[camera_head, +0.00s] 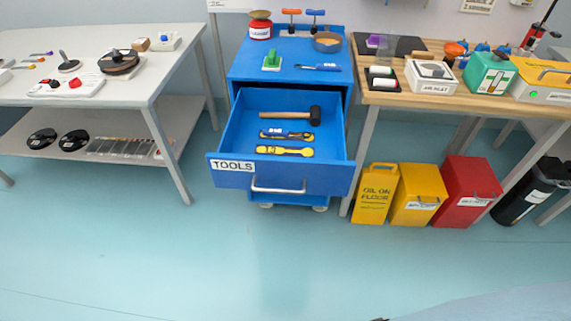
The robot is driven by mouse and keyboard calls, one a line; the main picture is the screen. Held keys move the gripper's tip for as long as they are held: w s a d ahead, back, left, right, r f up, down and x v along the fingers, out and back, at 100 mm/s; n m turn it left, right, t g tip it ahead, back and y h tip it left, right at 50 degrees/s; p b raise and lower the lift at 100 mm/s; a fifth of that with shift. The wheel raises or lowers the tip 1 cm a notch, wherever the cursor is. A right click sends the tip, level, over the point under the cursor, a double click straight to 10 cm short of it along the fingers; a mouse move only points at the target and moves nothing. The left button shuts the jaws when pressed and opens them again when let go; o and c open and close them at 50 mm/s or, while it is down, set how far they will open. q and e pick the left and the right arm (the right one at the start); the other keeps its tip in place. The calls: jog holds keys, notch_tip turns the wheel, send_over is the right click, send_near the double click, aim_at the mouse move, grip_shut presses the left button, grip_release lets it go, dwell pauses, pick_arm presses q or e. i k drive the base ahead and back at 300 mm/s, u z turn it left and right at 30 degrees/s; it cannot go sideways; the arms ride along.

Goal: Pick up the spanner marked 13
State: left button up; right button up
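The open drawer labelled TOOLS (233,181) of the blue trolley holds a hammer (290,114) with a wooden handle and dark head. In front of it lies a dark tool with a blue-and-white label (286,134). Nearer still is a yellow tool with dark marks (285,152). A slim blue tool (318,67) lies on the trolley's top (290,72). I cannot read a 13 on any of them, so I cannot tell which is the spanner. Neither of my grippers can be made out; only a tiny dark tip shows at the bottom edge.
A white table (130,88) with reels stands left. The drawer juts forward. The floor (230,260) before it is clear.

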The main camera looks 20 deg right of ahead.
aim_at(332, 67)
jog(key=z, duration=2.35)
jog(key=i, duration=2.25)
jog(key=u, duration=3.35)
